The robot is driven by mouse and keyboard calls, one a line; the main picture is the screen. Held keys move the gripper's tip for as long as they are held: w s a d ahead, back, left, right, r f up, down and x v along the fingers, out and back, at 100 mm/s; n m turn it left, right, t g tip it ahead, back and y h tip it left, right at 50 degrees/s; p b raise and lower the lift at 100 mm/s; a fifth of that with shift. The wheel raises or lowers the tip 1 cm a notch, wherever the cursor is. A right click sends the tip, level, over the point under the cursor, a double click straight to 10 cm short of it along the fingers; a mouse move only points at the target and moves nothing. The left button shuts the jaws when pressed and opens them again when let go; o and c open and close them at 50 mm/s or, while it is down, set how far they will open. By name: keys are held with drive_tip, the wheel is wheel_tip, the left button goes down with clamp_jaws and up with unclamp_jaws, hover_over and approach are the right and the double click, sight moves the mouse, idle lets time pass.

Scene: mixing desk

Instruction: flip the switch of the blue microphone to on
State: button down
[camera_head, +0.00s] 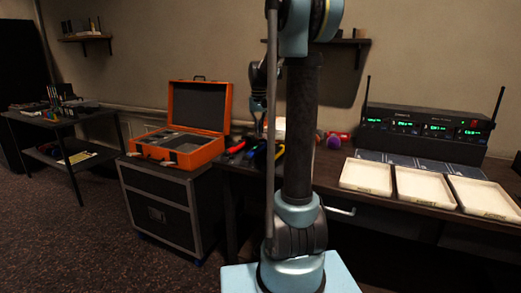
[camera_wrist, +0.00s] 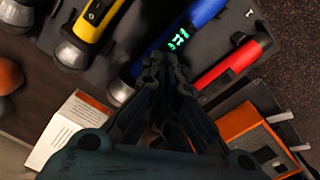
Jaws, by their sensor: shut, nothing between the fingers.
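The blue microphone (camera_wrist: 203,14) lies at top centre in the wrist view, its body slanting from upper right to a silver head (camera_wrist: 120,91) at lower left. A green lit display (camera_wrist: 178,40) shows on its dark section. I cannot make out the switch itself. My gripper (camera_wrist: 158,62) is shut and empty, its tips over the microphone's dark section beside the display. I cannot tell whether they touch it. In the head view the blue microphone (camera_head: 261,154) is small and partly hidden by my arm.
A yellow microphone (camera_wrist: 97,14) lies left of the blue one and a red one (camera_wrist: 232,66) right of it. An open orange case (camera_head: 203,151) stands left of the desk. White trays (camera_head: 366,177) and a receiver with antennas (camera_head: 424,128) stand right.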

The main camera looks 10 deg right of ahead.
sight(259, 143)
drive_tip(key=shift+r, duration=1.8)
drive_tip(key=s+f+n+t, duration=0.1)
drive_tip(key=s+f, duration=0.4)
drive_tip(key=s, duration=0.8)
drive_tip(key=s+f+t, duration=0.1)
drive_tip(key=s+f, duration=0.4)
drive_tip(key=s, duration=0.9)
drive_tip(key=s+f, duration=0.7)
drive_tip(key=f, duration=0.2)
drive_tip(key=shift+s, duration=0.4)
drive_tip(key=shift+w+f, duration=0.2)
drive_tip(key=shift+w, duration=0.25)
